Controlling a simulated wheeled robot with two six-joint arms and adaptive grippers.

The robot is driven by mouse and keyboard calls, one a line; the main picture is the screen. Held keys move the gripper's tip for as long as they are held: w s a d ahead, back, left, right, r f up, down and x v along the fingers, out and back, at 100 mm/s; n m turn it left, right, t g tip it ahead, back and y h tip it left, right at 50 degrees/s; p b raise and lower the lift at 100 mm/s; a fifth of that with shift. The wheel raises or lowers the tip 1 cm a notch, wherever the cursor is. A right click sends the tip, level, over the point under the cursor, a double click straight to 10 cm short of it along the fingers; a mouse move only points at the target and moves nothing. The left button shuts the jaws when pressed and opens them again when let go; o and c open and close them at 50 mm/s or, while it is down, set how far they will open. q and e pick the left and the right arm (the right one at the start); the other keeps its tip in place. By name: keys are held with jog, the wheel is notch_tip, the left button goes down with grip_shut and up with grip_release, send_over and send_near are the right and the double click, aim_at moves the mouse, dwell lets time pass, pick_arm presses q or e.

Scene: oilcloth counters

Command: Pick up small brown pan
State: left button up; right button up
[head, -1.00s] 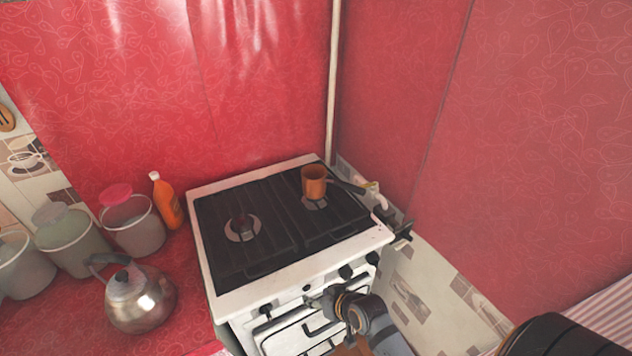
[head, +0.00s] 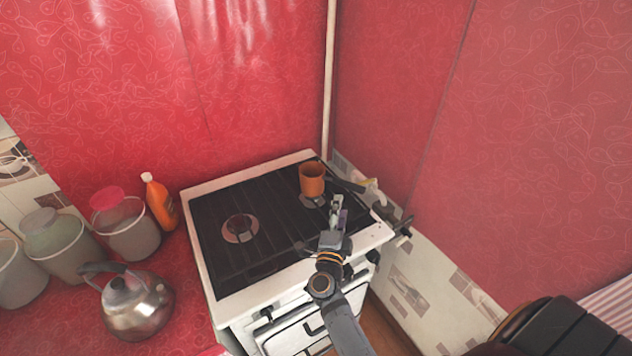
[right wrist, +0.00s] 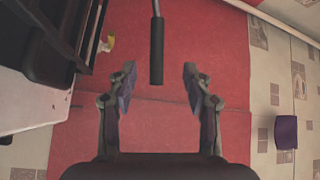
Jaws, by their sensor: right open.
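The small brown pan (head: 312,179) stands upright on the back right burner of the stove (head: 207,272). Its dark handle (head: 349,186) points right, toward the stove's right edge. My right gripper (head: 338,208) is over the front right part of the stove, just in front of the pan. In the right wrist view the open, empty fingers (right wrist: 157,88) stand on either side of the end of the pan's handle (right wrist: 157,52). Whether the handle is between the fingers in depth is unclear. The pan's body is out of that view. My left gripper is not in view.
A metal kettle (head: 137,301), several lidded containers (head: 127,229) and an orange bottle (head: 160,201) stand left of the stove. The red wall (head: 400,110) and a tiled strip (head: 425,285) are close on the right. Another burner (head: 240,228) is bare.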

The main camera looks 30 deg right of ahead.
aim_at(346, 187)
jog(key=p+x, duration=0.1)
jog(key=x, duration=0.4)
jog(key=p+x, duration=0.1)
jog(key=x, duration=0.4)
jog(key=shift+d+f+p, duration=0.15)
jog(key=shift+d+p, duration=0.25)
jog(key=shift+d+f+h, duration=0.1)
jog(key=shift+h, duration=0.2)
jog(key=shift+s, duration=0.1)
jog(key=c, duration=0.3)
grip_shut()
jog(key=shift+r, duration=0.2)
